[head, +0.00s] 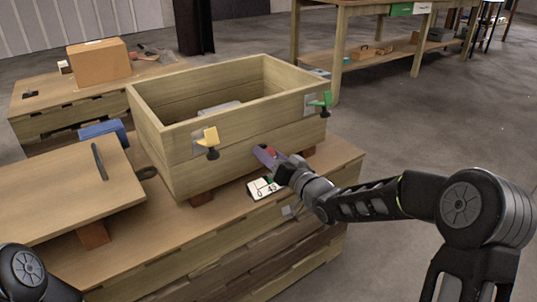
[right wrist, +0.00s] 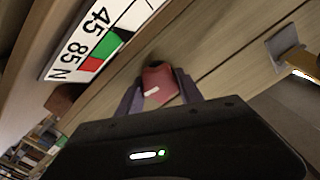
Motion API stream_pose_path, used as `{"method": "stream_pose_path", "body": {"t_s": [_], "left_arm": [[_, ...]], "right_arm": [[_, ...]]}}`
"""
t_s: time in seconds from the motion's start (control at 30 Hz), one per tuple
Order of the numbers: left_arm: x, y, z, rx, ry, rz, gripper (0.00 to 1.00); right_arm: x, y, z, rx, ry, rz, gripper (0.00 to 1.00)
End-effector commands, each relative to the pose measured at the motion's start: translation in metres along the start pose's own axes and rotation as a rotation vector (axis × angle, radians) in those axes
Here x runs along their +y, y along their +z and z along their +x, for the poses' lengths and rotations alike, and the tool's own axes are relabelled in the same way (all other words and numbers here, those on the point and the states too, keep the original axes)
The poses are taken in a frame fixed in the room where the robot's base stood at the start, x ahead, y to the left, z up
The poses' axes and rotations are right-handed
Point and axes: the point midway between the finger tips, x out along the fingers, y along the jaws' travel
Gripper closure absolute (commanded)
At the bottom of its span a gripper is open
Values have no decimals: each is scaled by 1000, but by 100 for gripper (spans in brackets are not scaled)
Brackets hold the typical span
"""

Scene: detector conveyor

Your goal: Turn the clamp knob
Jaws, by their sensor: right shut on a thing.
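The clamp knob (right wrist: 158,86) is red with a pale stripe. It sits on the front wall of the wooden box (head: 165,160), low and right of the middle. My right gripper (right wrist: 160,95) is shut on the knob, with one finger on each side of it in the right wrist view. In the head view my right gripper (head: 268,157) reaches the box front from the right and hides most of the knob. A white dial plate (head: 262,188) with numbers and green and red patches is just below. Of my left arm only a rounded link shows at the lower left; its gripper is out of view.
A yellow latch (head: 209,138) and a green latch (head: 322,101) stick out from the box front. A wooden lid with a dark handle (head: 99,161) lies left of the box. A cardboard box (head: 99,62) stands behind.

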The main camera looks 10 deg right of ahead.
Motion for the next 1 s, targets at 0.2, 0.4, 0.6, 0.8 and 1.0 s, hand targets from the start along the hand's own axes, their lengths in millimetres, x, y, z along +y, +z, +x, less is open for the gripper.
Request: {"method": "stream_pose_path", "body": {"t_s": [0.2, 0.4, 0.6, 0.8, 1.0], "left_arm": [[0, 0, 0, 0, 0, 0, 64], [0, 0, 0, 0, 0, 0, 64], [0, 0, 0, 0, 0, 0, 64], [2, 0, -7, -2, 0, 0, 64], [5, 1, -16, -6, 0, 1, 64]], "right_arm": [[0, 0, 0, 0, 1, -1, 45], [0, 0, 0, 0, 0, -1, 35], [0, 0, -1, 0, 1, -1, 35], [0, -2, -19, -1, 2, -2, 35], [0, -2, -53, -1, 3, -1, 35]]}}
